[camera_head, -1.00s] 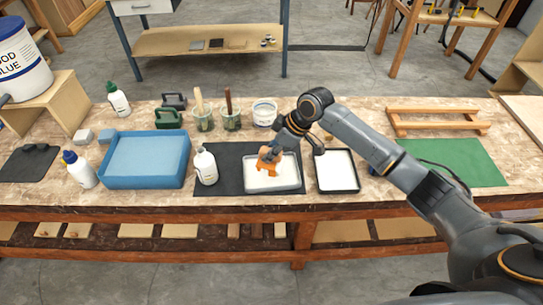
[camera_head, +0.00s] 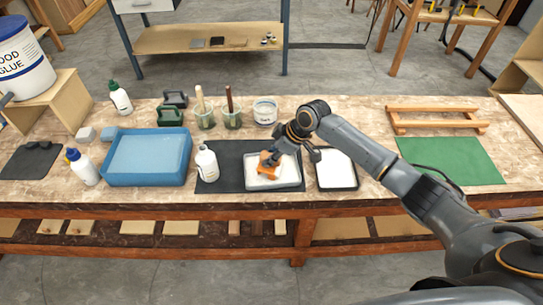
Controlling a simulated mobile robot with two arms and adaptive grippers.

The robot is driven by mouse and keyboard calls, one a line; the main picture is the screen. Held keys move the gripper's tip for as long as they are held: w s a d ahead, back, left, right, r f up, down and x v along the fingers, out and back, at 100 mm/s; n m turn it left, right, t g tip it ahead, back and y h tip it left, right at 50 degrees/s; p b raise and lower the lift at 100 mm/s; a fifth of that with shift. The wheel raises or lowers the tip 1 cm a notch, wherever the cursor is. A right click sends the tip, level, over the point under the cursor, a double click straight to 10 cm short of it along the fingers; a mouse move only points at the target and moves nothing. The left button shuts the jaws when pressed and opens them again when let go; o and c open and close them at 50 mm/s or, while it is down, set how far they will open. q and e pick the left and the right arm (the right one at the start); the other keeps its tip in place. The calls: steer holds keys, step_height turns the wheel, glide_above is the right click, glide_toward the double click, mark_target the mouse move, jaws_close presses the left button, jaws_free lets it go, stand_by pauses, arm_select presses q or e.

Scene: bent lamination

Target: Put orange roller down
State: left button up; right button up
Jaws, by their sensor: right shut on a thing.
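My right gripper (camera_head: 272,156) is shut on the roller from above and behind. The gripper covers part of the roller, and I cannot tell whether the roller touches the tray floor. My left gripper is not in view.
A second white tray with a black rim (camera_head: 335,170) stands just right. A white bottle (camera_head: 207,163) stands left on the black mat (camera_head: 232,181). A blue tub (camera_head: 147,158), jars with brushes (camera_head: 204,117) and a white tub (camera_head: 265,111) are nearby. A green mat (camera_head: 451,160) lies clear at right.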

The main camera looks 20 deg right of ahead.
steer(key=o, duration=0.8)
steer(key=shift+s+d+f, duration=0.15)
steer(key=shift+s+f, duration=0.25)
steer(key=shift+f, duration=0.25)
steer(key=shift+o, duration=1)
steer(key=shift+w+f, duration=0.1)
steer(key=shift+r, duration=0.35)
steer(key=w+b+v, duration=0.1)
steer(key=v, duration=1.1)
steer(key=shift+r, duration=0.6)
steer(key=shift+s, duration=0.1)
